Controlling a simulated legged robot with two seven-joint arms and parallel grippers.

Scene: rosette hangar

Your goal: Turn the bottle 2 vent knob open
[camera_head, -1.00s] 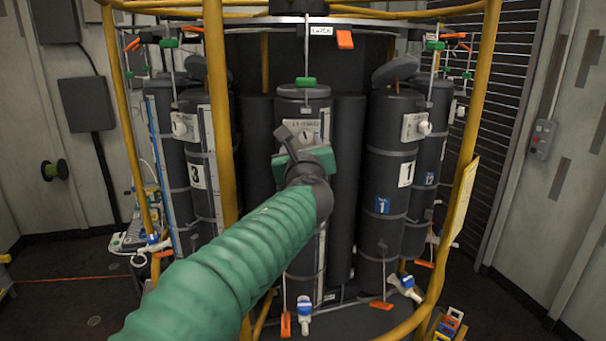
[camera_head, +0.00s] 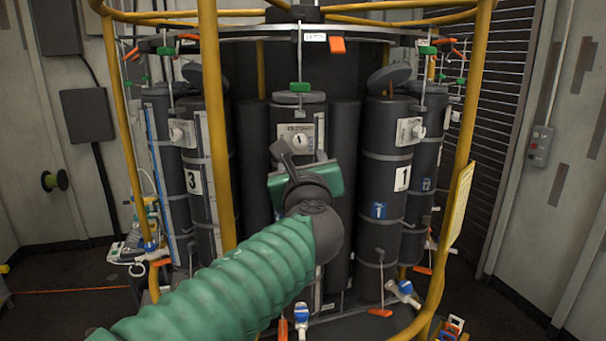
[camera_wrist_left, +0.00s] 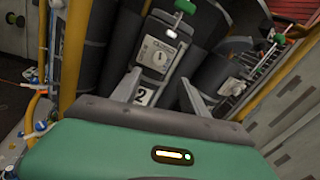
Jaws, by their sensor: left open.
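Bottle 2 (camera_head: 298,100) is the dark cylinder in the middle of the rosette, with a green-topped rod above it. Its vent knob (camera_head: 299,140) is a round white dial on a pale plate near the top; it also shows in the left wrist view (camera_wrist_left: 158,58), above the "2" label (camera_wrist_left: 144,96). My left gripper (camera_head: 283,148) is in front of the bottle, just below and left of the knob in the head view. In the left wrist view its two fingers (camera_wrist_left: 160,80) are apart and empty, with the knob beyond them, not touched. The right gripper is out of view.
Bottle 3 (camera_head: 197,200) stands at left and bottle 1 (camera_head: 390,215) at right, each with its own white knob. Yellow frame posts (camera_head: 212,120) and (camera_head: 462,130) stand in front at both sides. An orange tag (camera_head: 337,45) hangs from the top ring.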

